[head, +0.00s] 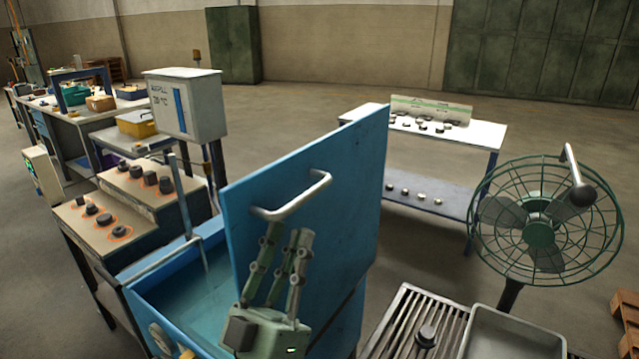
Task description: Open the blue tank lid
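The blue tank (137,306) stands in the lower middle of the head view, with blue-green liquid (195,292) in it. Its blue lid (345,165) is raised and stands steeply upright at the tank's right side. A metal bar handle (300,199) is on the lid's face. My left gripper (286,238) is in front of the lid, its fingers pointing up just below the handle. The fingers look extended and apart, with nothing between them. They do not close around the handle; whether they touch the lid is unclear. My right gripper is out of view.
A green fan (540,235) stands at the right, beside a slatted rack (400,325) and a grey tray (515,335). A stepped bench with dark round parts (125,205) and a grey control box (188,103) are at the left. A white table (480,133) stands behind the lid.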

